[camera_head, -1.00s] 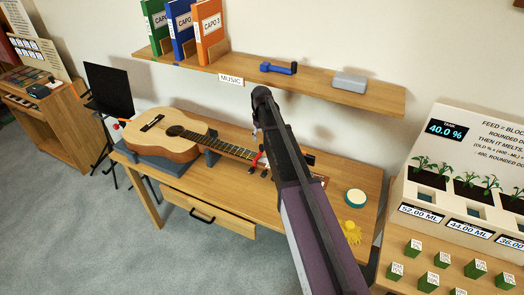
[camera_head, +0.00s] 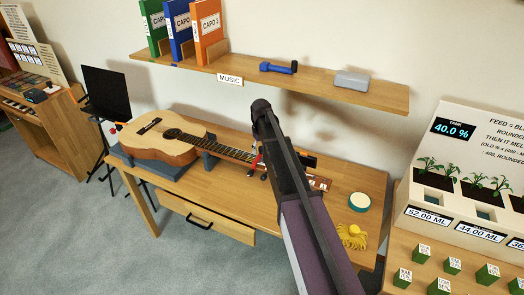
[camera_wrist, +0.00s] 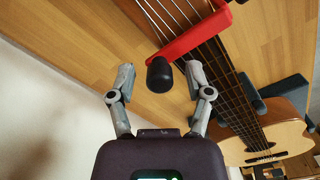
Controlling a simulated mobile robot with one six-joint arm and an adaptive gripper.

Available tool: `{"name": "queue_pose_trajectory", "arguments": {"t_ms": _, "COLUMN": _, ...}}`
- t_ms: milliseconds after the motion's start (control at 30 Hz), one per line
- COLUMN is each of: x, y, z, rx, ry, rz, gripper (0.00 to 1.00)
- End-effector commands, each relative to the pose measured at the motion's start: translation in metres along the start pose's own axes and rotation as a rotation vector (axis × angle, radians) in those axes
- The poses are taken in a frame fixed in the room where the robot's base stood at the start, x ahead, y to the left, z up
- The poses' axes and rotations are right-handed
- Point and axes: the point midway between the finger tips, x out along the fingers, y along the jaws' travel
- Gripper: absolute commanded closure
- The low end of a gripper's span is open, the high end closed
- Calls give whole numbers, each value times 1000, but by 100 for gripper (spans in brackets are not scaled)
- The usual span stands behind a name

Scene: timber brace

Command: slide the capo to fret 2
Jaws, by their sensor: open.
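The guitar (camera_head: 155,138) lies on its back on the table, its neck running right. The red capo (camera_head: 256,160) sits across the neck; my arm partly hides it. In the wrist view the red capo bar (camera_wrist: 196,34) crosses the strings, with a black knob (camera_wrist: 159,73) at its near end. My gripper (camera_wrist: 160,78) is open. Its two grey fingertips stand on either side of the knob, with a gap visible on both sides. Which fret the capo is at cannot be read.
Grey supports (camera_head: 209,160) hold the guitar on the table (camera_head: 205,188). A shelf (camera_head: 315,82) with binders, a blue object (camera_head: 278,67) and a grey box (camera_head: 352,80) hangs above. A teal round tin (camera_head: 359,201) and a yellow item (camera_head: 352,236) lie to the right.

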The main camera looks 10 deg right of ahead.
Motion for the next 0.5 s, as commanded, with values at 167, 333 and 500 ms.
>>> {"name": "queue_pose_trajectory", "arguments": {"t_ms": 167, "x": 0, "y": 0, "z": 0, "rx": 0, "ry": 0, "rz": 0, "gripper": 34}}
{"name": "queue_pose_trajectory", "arguments": {"t_ms": 333, "x": 0, "y": 0, "z": 0, "rx": -1, "ry": 0, "rz": 0, "gripper": 58}}
{"name": "queue_pose_trajectory", "arguments": {"t_ms": 500, "x": 0, "y": -1, "z": 0, "rx": -1, "ry": 0, "rz": 0, "gripper": 100}}
